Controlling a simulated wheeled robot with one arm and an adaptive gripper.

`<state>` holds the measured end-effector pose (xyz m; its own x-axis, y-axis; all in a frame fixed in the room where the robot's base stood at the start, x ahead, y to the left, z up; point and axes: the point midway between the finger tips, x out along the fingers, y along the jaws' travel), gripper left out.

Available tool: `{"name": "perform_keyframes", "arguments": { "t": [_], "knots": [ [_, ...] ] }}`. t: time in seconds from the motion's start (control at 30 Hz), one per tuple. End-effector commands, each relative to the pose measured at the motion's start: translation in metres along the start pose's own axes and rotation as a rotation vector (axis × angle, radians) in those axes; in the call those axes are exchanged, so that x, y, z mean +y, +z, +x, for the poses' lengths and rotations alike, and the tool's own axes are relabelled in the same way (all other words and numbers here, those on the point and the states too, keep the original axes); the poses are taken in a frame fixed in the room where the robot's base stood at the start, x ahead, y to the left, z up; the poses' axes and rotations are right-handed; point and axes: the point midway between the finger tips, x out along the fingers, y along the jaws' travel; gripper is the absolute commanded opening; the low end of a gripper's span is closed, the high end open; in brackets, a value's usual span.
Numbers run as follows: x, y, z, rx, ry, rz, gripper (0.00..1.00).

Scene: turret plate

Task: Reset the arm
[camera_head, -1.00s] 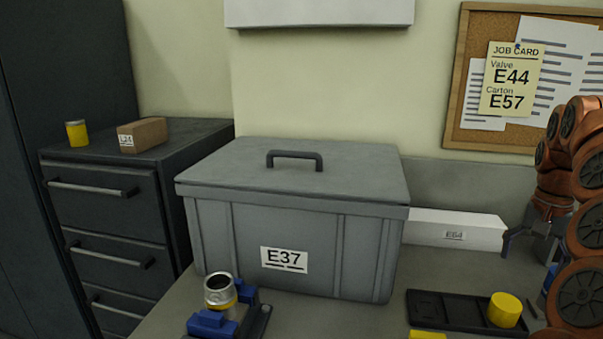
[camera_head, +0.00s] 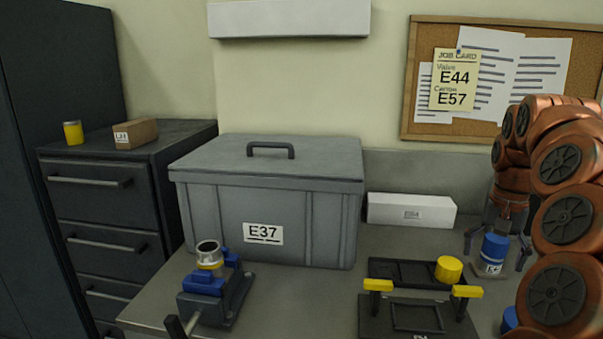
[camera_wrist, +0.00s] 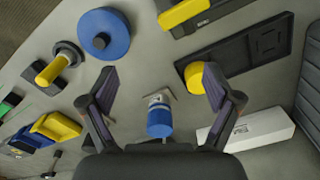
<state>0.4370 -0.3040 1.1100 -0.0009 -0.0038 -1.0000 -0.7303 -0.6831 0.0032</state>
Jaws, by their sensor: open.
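My gripper (camera_head: 497,256) is at the right in the head view, pointing down over the table, with its fingers spread. In the wrist view my gripper (camera_wrist: 158,75) shows its two fingers wide apart with nothing clamped between them. A blue-topped canister (camera_head: 494,250) with a white label shows between the fingers in the head view. It also appears between them in the wrist view (camera_wrist: 160,122), apart from both fingers. I cannot tell its exact depth from the fingertips. My orange arm links fill the right edge of the head view.
A grey lidded bin E37 (camera_head: 265,205), a white carton (camera_head: 412,210) and a blue clamp (camera_head: 205,286) holding a metal-topped cylinder stand on the table. A black tray (camera_head: 395,270) with a yellow cylinder (camera_head: 449,269) is left of my gripper. A blue disc (camera_wrist: 104,34) lies nearby.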

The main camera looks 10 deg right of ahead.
Motion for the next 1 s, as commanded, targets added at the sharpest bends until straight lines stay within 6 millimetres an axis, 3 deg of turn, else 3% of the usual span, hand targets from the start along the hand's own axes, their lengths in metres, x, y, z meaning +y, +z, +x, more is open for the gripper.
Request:
{"name": "perform_keyframes", "arguments": {
  "t": [0.27, 0.47, 0.73, 1.0],
  "knots": [
    [-0.031, 0.029, -0.005, 0.005, -0.003, -0.130, 0.89],
    [-0.061, 0.067, -0.006, 0.003, -0.004, -0.270, 0.89],
    [-0.096, 0.155, 0.004, -0.011, 0.006, -0.512, 0.89],
    [-0.097, 0.244, 0.030, -0.047, 0.028, -0.687, 0.89]
  ]
}}
